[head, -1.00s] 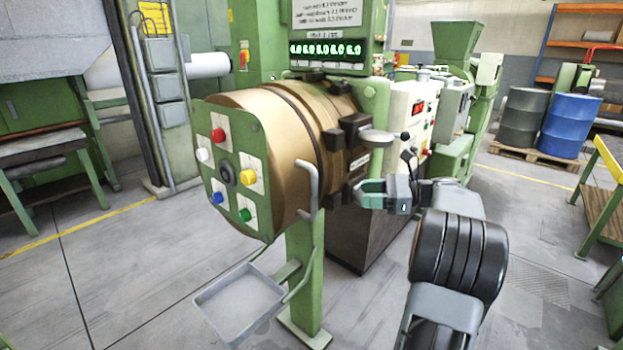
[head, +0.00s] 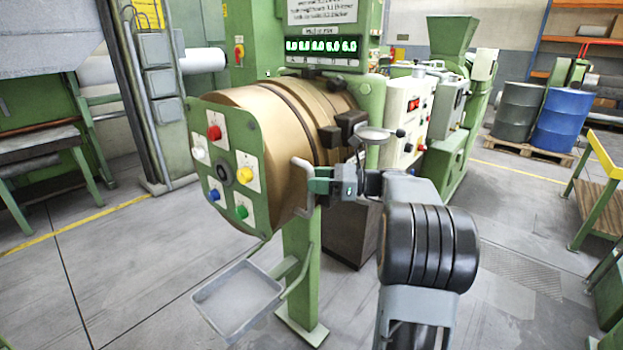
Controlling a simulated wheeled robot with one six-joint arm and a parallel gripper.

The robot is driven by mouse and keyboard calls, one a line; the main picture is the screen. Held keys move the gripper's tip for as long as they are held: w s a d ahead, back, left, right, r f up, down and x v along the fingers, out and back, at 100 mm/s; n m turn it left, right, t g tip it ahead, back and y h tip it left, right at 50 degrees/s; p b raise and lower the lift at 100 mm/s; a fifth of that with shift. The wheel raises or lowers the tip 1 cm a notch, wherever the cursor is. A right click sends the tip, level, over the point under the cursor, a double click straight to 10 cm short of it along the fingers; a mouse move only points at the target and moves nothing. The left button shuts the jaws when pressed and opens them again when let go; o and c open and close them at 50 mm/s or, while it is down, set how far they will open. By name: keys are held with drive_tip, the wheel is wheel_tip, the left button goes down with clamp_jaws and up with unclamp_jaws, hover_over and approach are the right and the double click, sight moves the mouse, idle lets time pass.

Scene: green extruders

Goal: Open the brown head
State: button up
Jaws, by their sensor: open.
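The brown head (head: 262,112) is a bronze-coloured drum on a green stand. Its front is a green plate (head: 220,206) with red, white, yellow, blue and green buttons. A grey bent handle (head: 299,168) sticks out at the drum's right front edge. My gripper (head: 312,180) is at this handle, coming from the right, with its teal fingers open. The fingers overlap the handle's lower part in the picture. I cannot tell whether they touch it or are around it. My gripper and wrist hide part of the drum's right side.
A grey tray (head: 237,299) hangs below the head from the green post (head: 301,240). Dark clamp blocks (head: 350,120) and a grey round dish (head: 380,134) sit right of the drum, close above my gripper. A white control box (head: 406,112) stands behind. The floor in front is clear.

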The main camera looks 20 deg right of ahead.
drive_tip(key=shift+x, duration=0.9)
drive_tip(key=shift+c, duration=0.2)
clamp_jaws()
